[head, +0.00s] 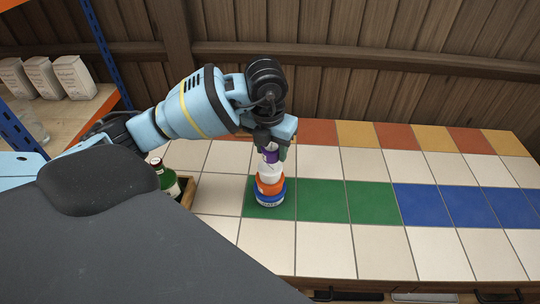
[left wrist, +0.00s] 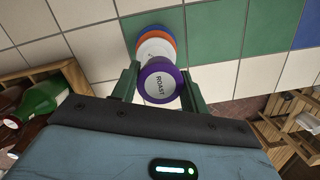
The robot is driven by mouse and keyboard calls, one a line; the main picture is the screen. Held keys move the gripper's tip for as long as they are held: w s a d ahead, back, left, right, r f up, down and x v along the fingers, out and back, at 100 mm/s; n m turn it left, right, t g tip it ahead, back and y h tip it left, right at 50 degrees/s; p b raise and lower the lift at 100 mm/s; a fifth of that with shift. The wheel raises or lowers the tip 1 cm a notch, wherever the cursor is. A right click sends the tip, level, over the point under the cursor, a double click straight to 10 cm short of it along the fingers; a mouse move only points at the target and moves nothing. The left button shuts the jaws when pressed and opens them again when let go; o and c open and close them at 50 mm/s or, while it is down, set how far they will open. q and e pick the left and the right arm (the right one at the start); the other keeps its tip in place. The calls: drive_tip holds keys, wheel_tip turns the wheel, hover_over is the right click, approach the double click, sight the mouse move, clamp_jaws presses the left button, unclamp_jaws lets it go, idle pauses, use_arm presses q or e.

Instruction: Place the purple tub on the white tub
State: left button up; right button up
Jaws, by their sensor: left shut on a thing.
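The purple tub (head: 270,156) is between the fingers of my left gripper (head: 273,150). In the left wrist view the purple tub (left wrist: 160,84) shows its round top with the word ROAST, with a finger on each side. The white tub (head: 271,171) is directly under it, on an orange tub (head: 270,185) and a blue tub (head: 269,199). This stack stands on a green tile. The purple tub lines up over the white tub in the head view; I cannot tell whether they touch. My right gripper is not in view.
A wooden crate (head: 187,193) with a green bottle (head: 163,176) stands just left of the stack. The tiled counter (head: 324,243) is clear to the right. White packets (head: 73,77) stand on a shelf at the far left.

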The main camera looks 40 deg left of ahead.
sight(270, 157)
use_arm(q)
drive_tip(key=shift+w+a+f, duration=0.1)
drive_tip(key=shift+a+f, duration=0.05)
drive_tip(key=shift+f, duration=0.75)
drive_tip(key=shift+w+a+f, duration=0.1)
drive_tip(key=shift+a+f, duration=0.05)
drive_tip(key=shift+f, duration=0.75)
drive_tip(key=shift+f, duration=0.15)
drive_tip(key=o, duration=0.9)
drive_tip(key=shift+c, duration=0.2)
drive_tip(key=shift+o, duration=0.6)
